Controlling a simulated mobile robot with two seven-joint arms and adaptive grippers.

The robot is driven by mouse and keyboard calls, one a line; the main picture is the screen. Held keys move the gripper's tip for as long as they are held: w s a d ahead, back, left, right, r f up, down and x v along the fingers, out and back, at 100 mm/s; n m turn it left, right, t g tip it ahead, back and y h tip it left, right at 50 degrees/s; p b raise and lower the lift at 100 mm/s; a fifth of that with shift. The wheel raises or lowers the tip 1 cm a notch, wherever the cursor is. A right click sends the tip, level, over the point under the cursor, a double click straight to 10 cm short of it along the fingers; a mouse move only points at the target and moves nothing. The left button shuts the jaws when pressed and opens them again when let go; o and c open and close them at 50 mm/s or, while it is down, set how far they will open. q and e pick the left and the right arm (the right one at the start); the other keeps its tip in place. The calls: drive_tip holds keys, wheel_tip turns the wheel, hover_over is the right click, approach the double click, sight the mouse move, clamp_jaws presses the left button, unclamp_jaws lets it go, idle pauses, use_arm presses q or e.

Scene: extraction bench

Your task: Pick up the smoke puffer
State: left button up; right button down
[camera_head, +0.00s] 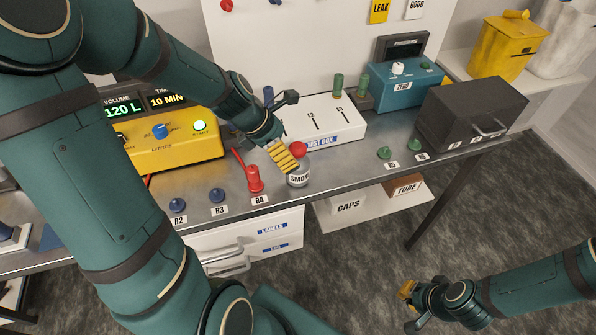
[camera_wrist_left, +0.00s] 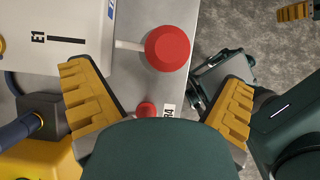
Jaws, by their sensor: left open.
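The smoke puffer (camera_head: 298,176) stands at the front of the steel bench, a small pale container with a "SMOKE" label and a red bulb on top. In the left wrist view its red bulb (camera_wrist_left: 167,49) lies ahead, between the lines of the two fingers, with a pale nozzle pointing left. My left gripper (camera_head: 286,156) is beside and above the puffer; one yellow finger overlaps it in the head view. The wrist view shows the fingers (camera_wrist_left: 162,95) wide apart with nothing between them. My right gripper (camera_head: 408,303) hangs low over the floor, its opening unclear.
A red R4 piece (camera_head: 254,180) stands just left of the puffer. The white test box (camera_head: 325,124) is behind it, and a yellow control box (camera_head: 175,150) is further left. Green pieces (camera_head: 384,153) and a dark grey case (camera_head: 470,115) stand right. The bench front edge is close.

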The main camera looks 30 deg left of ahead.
sight(298, 160)
use_arm(q)
drive_tip(key=b+x, duration=0.2)
drive_tip(key=x, duration=0.3)
drive_tip(key=shift+s+d+f, duration=0.1)
drive_tip(key=shift+d+f, duration=0.1)
drive_tip(key=shift+f, duration=0.15)
drive_tip(key=shift+r, duration=0.1)
drive_tip(key=shift+c, duration=0.9)
drive_tip(key=c, duration=1.2)
